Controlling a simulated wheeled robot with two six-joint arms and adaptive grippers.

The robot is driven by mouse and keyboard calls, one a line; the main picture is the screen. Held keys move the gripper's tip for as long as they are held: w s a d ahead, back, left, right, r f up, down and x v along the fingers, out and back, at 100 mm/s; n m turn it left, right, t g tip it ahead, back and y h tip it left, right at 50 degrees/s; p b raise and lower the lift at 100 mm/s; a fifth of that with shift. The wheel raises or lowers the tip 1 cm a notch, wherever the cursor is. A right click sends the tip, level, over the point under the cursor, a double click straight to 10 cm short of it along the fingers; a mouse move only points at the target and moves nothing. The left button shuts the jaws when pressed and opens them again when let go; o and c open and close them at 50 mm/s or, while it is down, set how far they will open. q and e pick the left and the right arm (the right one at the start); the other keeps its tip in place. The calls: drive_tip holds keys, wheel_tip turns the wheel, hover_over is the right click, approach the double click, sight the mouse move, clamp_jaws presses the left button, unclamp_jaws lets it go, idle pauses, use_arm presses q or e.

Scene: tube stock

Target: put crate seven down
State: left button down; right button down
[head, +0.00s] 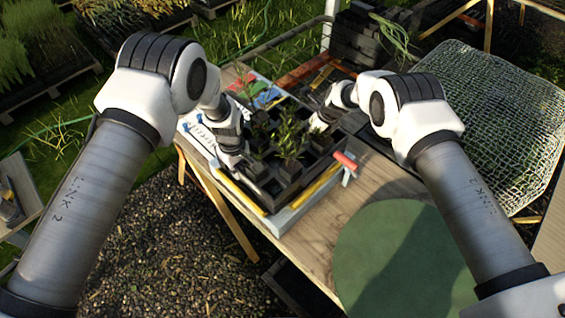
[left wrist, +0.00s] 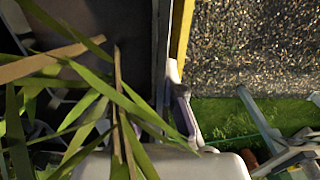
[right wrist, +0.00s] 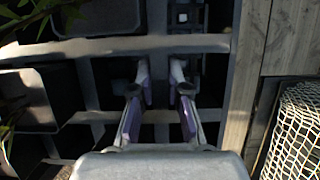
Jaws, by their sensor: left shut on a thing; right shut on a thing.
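A dark crate (head: 262,190) with a grid of compartments holds several black pots with green plants (head: 288,140). It is over a pale, yellow-edged base (head: 285,222) on the wooden table; I cannot tell whether it rests on it. My left gripper (head: 238,165) is shut on the crate's left side; leaves hide much of it in the left wrist view, where one finger (left wrist: 183,105) shows beside the crate wall. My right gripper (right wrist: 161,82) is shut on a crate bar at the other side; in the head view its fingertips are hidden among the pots.
A round green mat (head: 400,265) lies on the wooden table (head: 375,185) at the front right. A red piece (head: 345,160) stands close to the crate's right corner. Netting (head: 500,110) covers a frame at the right, and stacked black pots (head: 365,40) stand behind.

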use_arm(q)
drive_tip(key=shift+f+b, duration=0.3)
drive_tip(key=shift+f, duration=0.25)
use_arm(e)
drive_tip(key=shift+f, duration=0.5)
use_arm(q)
drive_tip(key=c, duration=1.3)
unclamp_jaws()
drive_tip(key=shift+r, duration=0.2)
drive_tip(key=shift+c, duration=0.2)
use_arm(e)
drive_tip(key=c, duration=1.2)
unclamp_jaws()
drive_tip(key=shift+r, duration=0.2)
use_arm(q)
drive_tip(key=shift+s+r, duration=0.1)
use_arm(e)
drive_tip(key=shift+o, duration=0.2)
drive_tip(key=shift+s, duration=0.1)
drive_tip(key=shift+r, duration=0.1)
use_arm(q)
drive_tip(key=shift+r, duration=0.1)
drive_tip(key=shift+r, duration=0.4)
wheel_tip(320, 180, up, 11)
use_arm(e)
drive_tip(key=v, duration=1.2)
drive_tip(key=shift+s, duration=0.1)
